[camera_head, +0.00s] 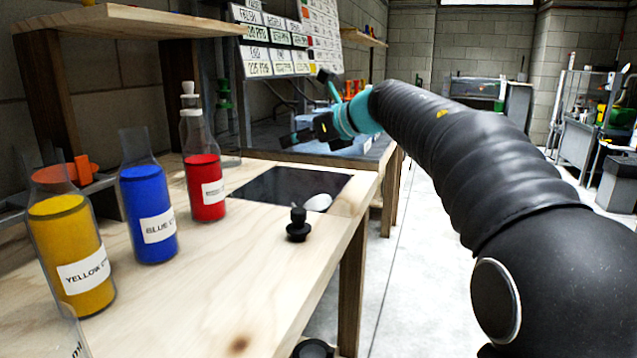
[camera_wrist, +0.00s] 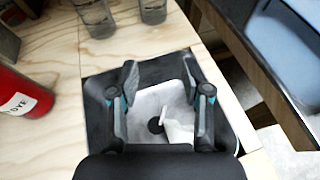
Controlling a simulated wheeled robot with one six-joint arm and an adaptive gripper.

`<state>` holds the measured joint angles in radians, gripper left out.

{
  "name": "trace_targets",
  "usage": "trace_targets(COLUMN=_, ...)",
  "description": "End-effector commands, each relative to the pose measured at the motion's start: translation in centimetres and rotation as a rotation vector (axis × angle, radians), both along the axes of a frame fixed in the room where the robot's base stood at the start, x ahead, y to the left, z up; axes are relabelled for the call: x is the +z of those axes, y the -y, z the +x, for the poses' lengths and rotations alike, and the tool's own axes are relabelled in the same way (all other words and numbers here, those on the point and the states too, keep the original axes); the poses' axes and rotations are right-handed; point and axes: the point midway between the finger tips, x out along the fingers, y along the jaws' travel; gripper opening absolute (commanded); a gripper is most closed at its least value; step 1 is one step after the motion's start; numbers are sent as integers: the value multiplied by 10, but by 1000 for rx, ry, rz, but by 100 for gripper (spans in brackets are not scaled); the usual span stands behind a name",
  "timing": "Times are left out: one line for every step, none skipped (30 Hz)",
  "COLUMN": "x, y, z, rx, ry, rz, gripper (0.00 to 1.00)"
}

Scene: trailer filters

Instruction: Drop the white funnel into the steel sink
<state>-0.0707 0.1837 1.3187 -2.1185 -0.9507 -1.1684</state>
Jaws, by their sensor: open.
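The steel sink (camera_wrist: 145,105) shows in the wrist view as a pale grey basin with a dark surround, set into the wooden bench. The white funnel (camera_wrist: 180,133) appears inside the basin, tilted, beside a round black spot like a drain. I cannot tell whether it touches the basin floor. My gripper (camera_wrist: 158,66) is above the sink with its fingers spread and nothing between the tips. The funnel is not clearly identifiable there.
Yellow (camera_head: 70,245), blue (camera_head: 148,205) and red (camera_head: 204,185) bottles stand on the bench's left. A small black object (camera_head: 298,226) and a pale oval shape (camera_head: 318,202) are near the sink. Glass vessels (camera_wrist: 97,17) stand beyond it. Open floor lies right of the bench.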

Motion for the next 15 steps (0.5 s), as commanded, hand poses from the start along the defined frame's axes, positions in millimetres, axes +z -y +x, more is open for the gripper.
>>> trace_targets(x=6, y=9, z=-6, rx=-4, ry=3, rz=0, gripper=48)
trace_targets(x=8, y=14, z=-9, rx=-4, ry=3, rz=0, gripper=48)
trace_targets(x=11, y=20, z=-14, rx=-4, ry=2, rz=0, gripper=48)
trace_targets(x=13, y=24, z=-17, rx=-5, ry=2, rz=0, gripper=48)
trace_targets(x=15, y=29, z=-21, rx=-5, ry=2, rz=0, gripper=48)
trace_targets(x=18, y=34, z=-25, rx=-4, ry=2, rz=0, gripper=48)
trace_targets(x=20, y=38, z=-28, rx=-5, ry=2, rz=0, gripper=48)
trace_targets(x=22, y=42, z=-31, rx=-4, ry=2, rz=0, gripper=48)
trace_targets(x=25, y=46, z=-35, rx=-2, ry=2, rz=0, gripper=48)
trace_targets(x=26, y=50, z=-37, rx=-4, ry=2, rz=0, gripper=48)
trace_targets(x=28, y=53, z=-39, rx=-4, ry=2, rz=0, gripper=48)
trace_targets(x=29, y=56, z=-41, rx=-2, ry=0, rz=0, gripper=48)
trace_targets(x=30, y=58, z=-43, rx=-2, ry=0, rz=1, gripper=48)
trace_targets(x=31, y=60, z=-45, rx=-2, ry=1, rz=0, gripper=48)
trace_targets(x=33, y=62, z=-46, rx=-2, ry=1, rz=0, gripper=48)
